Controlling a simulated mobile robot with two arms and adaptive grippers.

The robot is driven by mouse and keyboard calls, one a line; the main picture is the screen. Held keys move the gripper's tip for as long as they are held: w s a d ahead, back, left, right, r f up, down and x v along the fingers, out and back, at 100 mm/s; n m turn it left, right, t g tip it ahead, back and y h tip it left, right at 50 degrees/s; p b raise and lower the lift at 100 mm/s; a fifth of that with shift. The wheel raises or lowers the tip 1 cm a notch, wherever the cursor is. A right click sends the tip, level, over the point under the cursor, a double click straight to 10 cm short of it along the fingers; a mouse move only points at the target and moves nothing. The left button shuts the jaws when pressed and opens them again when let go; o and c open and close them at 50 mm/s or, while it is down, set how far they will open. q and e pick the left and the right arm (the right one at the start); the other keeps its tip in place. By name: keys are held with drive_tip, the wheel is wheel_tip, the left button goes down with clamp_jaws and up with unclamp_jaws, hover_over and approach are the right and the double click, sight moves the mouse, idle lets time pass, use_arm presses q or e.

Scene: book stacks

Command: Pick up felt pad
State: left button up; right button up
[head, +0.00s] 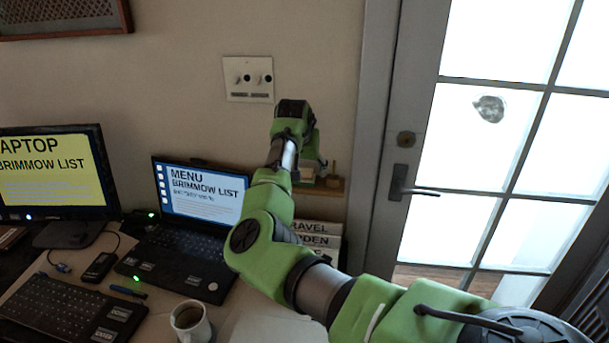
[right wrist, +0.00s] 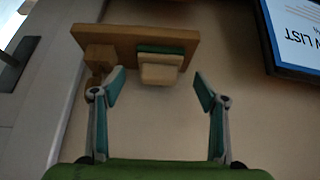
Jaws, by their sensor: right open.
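A small block with a teal layer and a cream layer sits on a wooden wall shelf in the right wrist view; it looks like the felt pad (right wrist: 160,68). My right gripper (right wrist: 159,84) is open and empty, its two fingers spread on either side of the pad's line, with the pad just beyond the tips. In the head view my right arm reaches up to the shelf, and its gripper (head: 308,158) is mostly hidden behind the wrist. The pad cannot be made out clearly there. My left gripper is not in view.
The shelf (right wrist: 124,38) also holds a small wooden item (right wrist: 98,56) beside the pad. A door (head: 384,140) with a lever handle stands to the right in the head view. A laptop (head: 200,190), a monitor (head: 50,175) and a mug (head: 190,322) crowd the desk.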

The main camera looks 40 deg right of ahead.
drive_tip(key=shift+x, duration=1.45)
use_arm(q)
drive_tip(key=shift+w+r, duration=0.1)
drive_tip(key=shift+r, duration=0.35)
use_arm(e)
drive_tip(key=c, duration=1.2)
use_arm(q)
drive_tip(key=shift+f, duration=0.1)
use_arm(e)
drive_tip(key=shift+r, duration=0.15)
drive_tip(key=shift+d+r+b, duration=0.1)
drive_tip(key=shift+r+b, duration=0.25)
drive_tip(key=shift+r, duration=0.25)
use_arm(q)
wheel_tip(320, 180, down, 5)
drive_tip(key=b, duration=0.4)
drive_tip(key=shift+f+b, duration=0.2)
drive_tip(key=shift+b, duration=0.1)
use_arm(e)
drive_tip(key=s+a+r, duration=0.8)
drive_tip(key=s+r, duration=0.3)
drive_tip(key=shift+a+r, duration=0.3)
drive_tip(key=shift+a, duration=0.1)
